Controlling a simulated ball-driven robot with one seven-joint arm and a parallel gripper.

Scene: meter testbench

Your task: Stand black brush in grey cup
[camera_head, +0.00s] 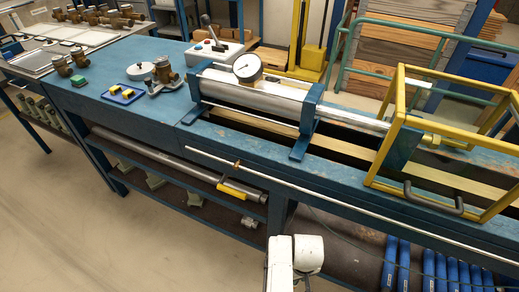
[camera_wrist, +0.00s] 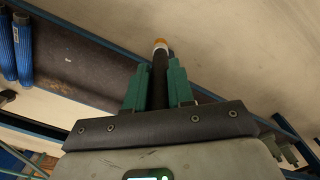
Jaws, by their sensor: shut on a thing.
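In the wrist view my gripper (camera_wrist: 158,70) has its two green fingers closed on a black brush (camera_wrist: 159,88). The brush is a dark rod that sticks out past the fingertips, with an orange and pale end. Its lower part is hidden between the fingers and behind the gripper body. I cannot make out a grey cup in either view. In the head view only a white part of my arm shows at the bottom; the fingers and the brush are not visible there.
A long blue bench (camera_head: 150,108) carries a metal cylinder with a gauge (camera_head: 247,67), a yellow frame (camera_head: 398,125), a control box (camera_head: 215,52), a small blue tray (camera_head: 123,94) and brass fittings (camera_head: 165,72). Blue cylinders (camera_head: 403,265) sit below. The floor at left is clear.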

